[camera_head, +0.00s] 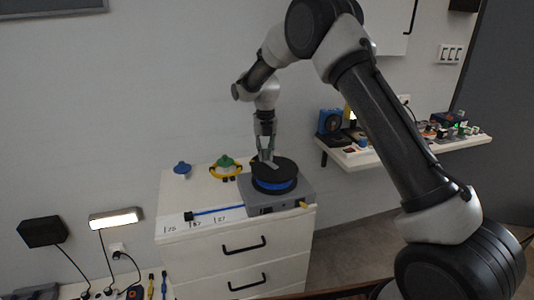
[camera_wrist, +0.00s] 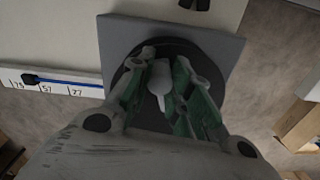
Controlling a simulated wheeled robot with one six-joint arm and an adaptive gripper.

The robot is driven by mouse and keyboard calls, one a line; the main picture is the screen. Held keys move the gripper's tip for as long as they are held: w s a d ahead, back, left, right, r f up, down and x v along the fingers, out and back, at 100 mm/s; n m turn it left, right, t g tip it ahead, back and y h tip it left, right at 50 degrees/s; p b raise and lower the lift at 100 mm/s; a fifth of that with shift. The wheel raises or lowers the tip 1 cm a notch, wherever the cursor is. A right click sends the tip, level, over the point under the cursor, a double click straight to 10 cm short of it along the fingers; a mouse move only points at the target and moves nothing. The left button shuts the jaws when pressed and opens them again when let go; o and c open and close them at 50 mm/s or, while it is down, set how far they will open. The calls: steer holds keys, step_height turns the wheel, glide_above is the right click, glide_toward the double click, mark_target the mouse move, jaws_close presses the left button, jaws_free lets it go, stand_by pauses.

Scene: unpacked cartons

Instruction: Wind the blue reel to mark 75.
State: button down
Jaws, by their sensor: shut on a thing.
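The blue reel (camera_head: 273,186) has black discs and a blue band wound between them. It sits on a grey base (camera_head: 308,187) on the white cabinet top. My gripper (camera_head: 266,157) points down over it. In the wrist view my gripper (camera_wrist: 160,95) has its fingers on either side of a light grey handle (camera_wrist: 160,76) on the reel's top, shut on it. A blue strip (camera_head: 218,211) runs left from the base to a black end piece (camera_head: 188,216).
A blue knob (camera_head: 182,168) and a green-and-yellow wheel (camera_head: 226,166) stand behind on the cabinet top. A wall shelf (camera_head: 420,149) with several small items is at the right. A lit lamp (camera_head: 116,217) is at the left.

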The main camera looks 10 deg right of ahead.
steer(key=shift+s, duration=0.15)
stand_by(0.4)
steer(key=c, duration=1.3)
jaws_free()
step_height(320, 180, up, 12)
steer(key=shift+f, duration=0.1)
